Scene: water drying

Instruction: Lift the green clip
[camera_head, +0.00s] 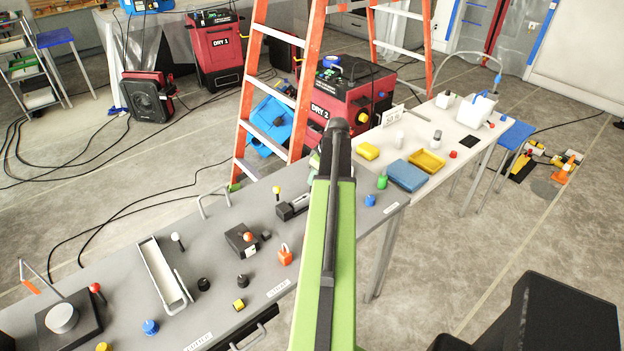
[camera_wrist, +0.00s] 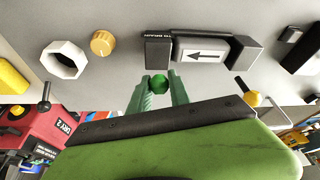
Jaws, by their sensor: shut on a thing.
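In the wrist view, my gripper (camera_wrist: 160,77) has its two pale green fingers closed around a small dark green piece, which I take to be the green clip (camera_wrist: 160,85). Only its rounded end shows between the fingers; the rest is hidden. The clip appears in front of the grey bench top (camera_wrist: 215,17), close to a black bracket with an arrow label (camera_wrist: 203,54). I cannot tell whether it touches the bench.
A green knob (camera_head: 382,182) and a blue bin (camera_head: 407,175) lie right of my arm. An orange ladder (camera_head: 310,75) stands behind the bench.

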